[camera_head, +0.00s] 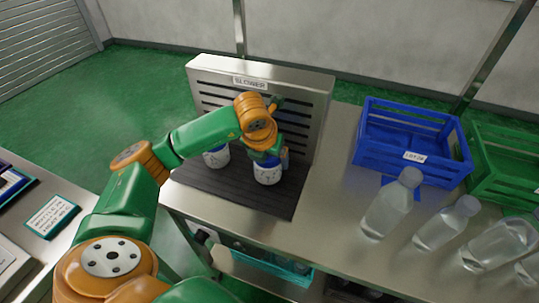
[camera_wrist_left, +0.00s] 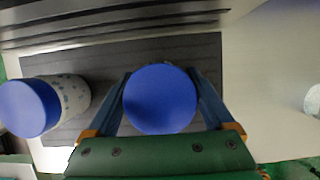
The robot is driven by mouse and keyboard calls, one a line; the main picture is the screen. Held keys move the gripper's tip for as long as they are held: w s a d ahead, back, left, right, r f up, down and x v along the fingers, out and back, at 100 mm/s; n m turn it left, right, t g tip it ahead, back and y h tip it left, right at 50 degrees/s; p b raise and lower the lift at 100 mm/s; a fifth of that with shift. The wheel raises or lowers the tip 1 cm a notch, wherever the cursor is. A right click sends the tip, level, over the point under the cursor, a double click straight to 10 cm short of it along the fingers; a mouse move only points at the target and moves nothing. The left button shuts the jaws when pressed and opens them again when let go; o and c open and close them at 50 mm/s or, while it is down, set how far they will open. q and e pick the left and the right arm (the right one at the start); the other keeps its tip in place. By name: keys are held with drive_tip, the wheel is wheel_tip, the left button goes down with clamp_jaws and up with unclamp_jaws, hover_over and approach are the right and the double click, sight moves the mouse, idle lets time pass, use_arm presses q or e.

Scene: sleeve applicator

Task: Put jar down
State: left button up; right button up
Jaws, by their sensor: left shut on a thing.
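A white jar with dark marks and a blue lid (camera_head: 267,174) is at the right part of the dark mat in front of the blower. My left gripper (camera_head: 268,158) is shut around this jar from above. In the left wrist view its blue lid (camera_wrist_left: 160,98) sits between the two fingers. The jar looks upright, and its base appears at the mat; I cannot tell whether it touches. A second similar jar (camera_head: 216,156) stands on the mat to the left, and it also shows in the left wrist view (camera_wrist_left: 42,104). My right gripper is not in view.
The steel blower (camera_head: 318,100) with slots stands behind the dark mat (camera_head: 225,190). To the right are a blue crate (camera_head: 412,139), a green crate (camera_head: 510,165) and several clear bottles (camera_head: 390,203). The steel counter between mat and bottles is bare.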

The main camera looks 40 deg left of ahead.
use_arm(q)
drive_tip(key=shift+f, duration=0.15)
drive_tip(key=o, duration=1.4)
drive_tip(key=v, duration=1.2)
drive_tip(key=shift+s+d, duration=0.1)
